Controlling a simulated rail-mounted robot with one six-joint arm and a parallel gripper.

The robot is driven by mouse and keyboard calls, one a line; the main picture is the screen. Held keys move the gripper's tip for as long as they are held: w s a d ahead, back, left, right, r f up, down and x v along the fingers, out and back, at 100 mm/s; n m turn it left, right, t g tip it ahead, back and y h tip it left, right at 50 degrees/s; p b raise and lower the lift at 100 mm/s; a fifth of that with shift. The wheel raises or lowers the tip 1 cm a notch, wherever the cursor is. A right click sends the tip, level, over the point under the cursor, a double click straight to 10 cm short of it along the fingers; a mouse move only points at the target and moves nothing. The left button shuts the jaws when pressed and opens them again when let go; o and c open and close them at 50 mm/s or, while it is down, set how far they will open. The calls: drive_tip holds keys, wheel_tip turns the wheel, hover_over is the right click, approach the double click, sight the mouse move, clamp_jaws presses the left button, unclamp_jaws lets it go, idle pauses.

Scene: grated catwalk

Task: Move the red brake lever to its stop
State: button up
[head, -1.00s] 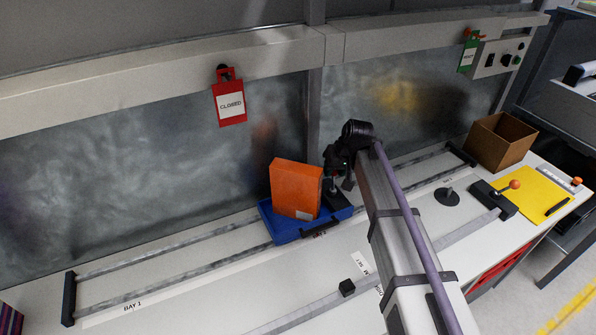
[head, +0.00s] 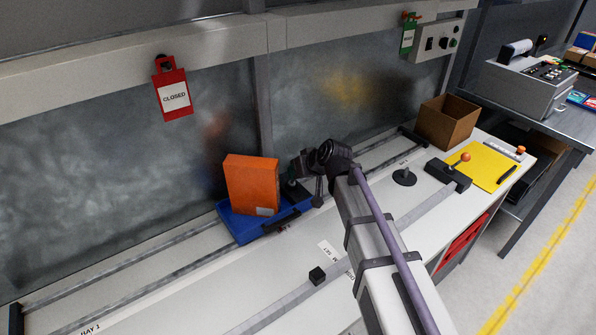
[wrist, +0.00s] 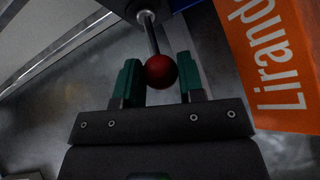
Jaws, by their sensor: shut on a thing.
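The red brake lever shows in the wrist view as a red ball knob (wrist: 161,71) on a thin metal rod, which runs up to a round metal pivot. My gripper (wrist: 160,80) has its green fingers on either side of the knob and is shut on it. In the head view my gripper (head: 291,188) is just right of an orange box (head: 252,185), over the blue tray (head: 238,229). The red knob cannot be made out there. The lever's stop cannot be made out in either view.
The orange box also stands close on the right in the wrist view (wrist: 272,65). The blue tray sits on two long rails (head: 150,277). A dark block with an orange-knobbed lever (head: 448,175), a cardboard box (head: 447,121) and a yellow sheet (head: 490,165) lie to the right.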

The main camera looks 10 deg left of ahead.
drive_tip(key=shift+d, duration=0.1)
drive_tip(key=o, duration=0.9)
drive_tip(key=shift+w, duration=0.1)
drive_tip(key=p+v, duration=0.7)
drive_tip(key=v, duration=0.3)
drive_tip(key=shift+s+d+r+p, duration=0.2)
drive_tip(key=shift+d+p, duration=0.1)
drive_tip(key=shift+p, duration=0.05)
drive_tip(key=s+d+f+m+g+h, duration=0.2)
drive_tip(key=s+d+m+g+h, duration=0.1)
drive_tip(key=s+d, duration=0.5)
drive_tip(key=s+d+f+m+g+h, duration=0.2)
drive_tip(key=s+d+f+h, duration=0.1)
drive_tip(key=s+d, duration=0.6)
drive_tip(key=shift+d+m+g+h, duration=0.3)
drive_tip(key=shift+d+m+g, duration=0.1)
drive_tip(key=shift+d, duration=0.4)
